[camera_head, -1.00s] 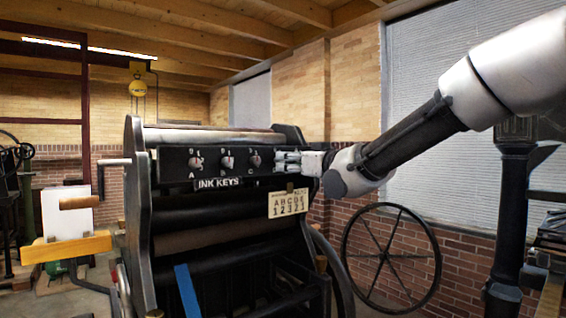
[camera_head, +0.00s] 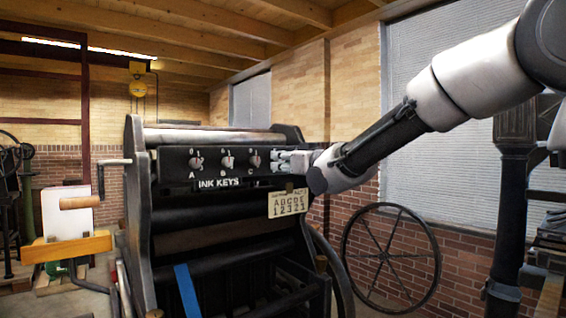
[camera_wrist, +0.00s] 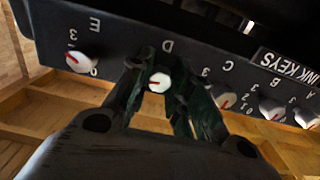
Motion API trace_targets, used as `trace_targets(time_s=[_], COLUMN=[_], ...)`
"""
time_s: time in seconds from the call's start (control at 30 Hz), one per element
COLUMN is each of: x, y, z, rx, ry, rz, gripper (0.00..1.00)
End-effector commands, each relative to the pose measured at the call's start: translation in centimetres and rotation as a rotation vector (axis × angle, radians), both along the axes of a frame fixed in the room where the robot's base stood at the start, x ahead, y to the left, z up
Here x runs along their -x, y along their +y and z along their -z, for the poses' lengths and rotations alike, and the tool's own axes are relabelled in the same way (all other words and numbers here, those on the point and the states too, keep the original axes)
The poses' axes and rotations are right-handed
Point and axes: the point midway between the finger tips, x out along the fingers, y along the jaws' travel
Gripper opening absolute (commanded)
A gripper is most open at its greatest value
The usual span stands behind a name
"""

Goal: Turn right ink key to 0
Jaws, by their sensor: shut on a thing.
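The ink keys are white knobs on the dark panel of the press. Key A (camera_head: 195,162), key B (camera_head: 227,162) and key C (camera_head: 254,161) show in the head view. My gripper (camera_head: 282,161) hides the keys right of C there. In the wrist view, where the panel appears upside down, my gripper (camera_wrist: 162,72) has its fingers on both sides of key D (camera_wrist: 159,82), shut on it. A red mark shows on that knob. Key E (camera_wrist: 79,61), the end key, stands free to the left of the fingers, with a red pointer.
A card (camera_head: 288,203) with letters and digits hangs below the panel. Key C (camera_wrist: 222,98) sits close beside the fingers in the wrist view.

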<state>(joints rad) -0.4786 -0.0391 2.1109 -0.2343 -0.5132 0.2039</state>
Motion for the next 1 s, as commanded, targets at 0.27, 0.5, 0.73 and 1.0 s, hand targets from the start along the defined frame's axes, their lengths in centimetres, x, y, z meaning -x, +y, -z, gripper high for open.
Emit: trace_targets(time_s=[0.27, 0.5, 0.73, 1.0], x=[0.01, -0.01, -0.02, -0.04], y=[-0.03, -0.04, -0.07, -0.09], z=[0.04, 0.05, 0.05, 0.05], rx=[0.051, 0.186, 0.364, 0.578], ry=[-0.033, -0.124, -0.244, -0.387], rz=[0.0, 0.0, 0.0, 0.0], gripper=[0.0, 0.0, 0.0, 0.0])
